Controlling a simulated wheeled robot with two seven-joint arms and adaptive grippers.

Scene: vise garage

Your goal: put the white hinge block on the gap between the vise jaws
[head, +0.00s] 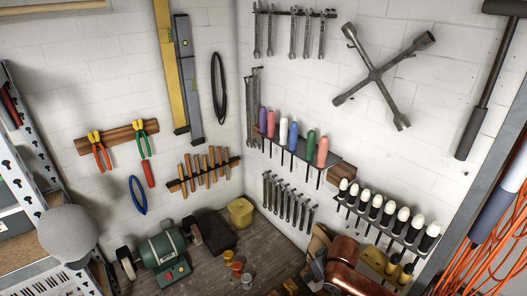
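No white hinge block can be made out in the head view. A shiny copper-red metal body (352,264) sits at the bottom right on the wooden bench (270,250) and is cut off by the lower edge. It may be the vise, but its jaws and the gap between them cannot be made out. Neither my left nor my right gripper is in view.
A green bench grinder (162,254) stands at the bottom left of the bench. A yellow container (240,212) is in the corner, with small cups (237,268) nearby. Screwdrivers (293,135), wrenches (290,197) and a lug wrench (383,75) hang on the walls.

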